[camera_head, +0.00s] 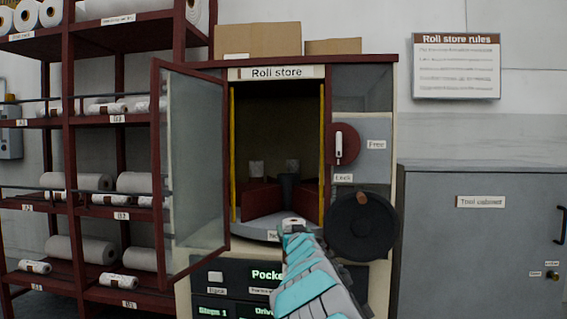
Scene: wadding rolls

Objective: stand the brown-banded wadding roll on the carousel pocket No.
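The carousel (263,222) is inside the open Roll store cabinet, with reddish-brown dividers between its pockets. A small white roll (293,222) with a darker middle shows at the front of the carousel, right at the end of my arm; I cannot tell whether it is held or standing free, and its band is not clear. My gripper (292,236) is at the cabinet opening, its fingers mostly hidden by my arm. The pocket label at the front edge is mostly covered by my arm.
The glass door (197,165) is swung open to the left. A black handwheel (360,226) and a red lever plate (342,144) are right of the opening. A rack (70,160) at left holds several white rolls, some brown-banded. A grey tool cabinet (480,235) stands at right.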

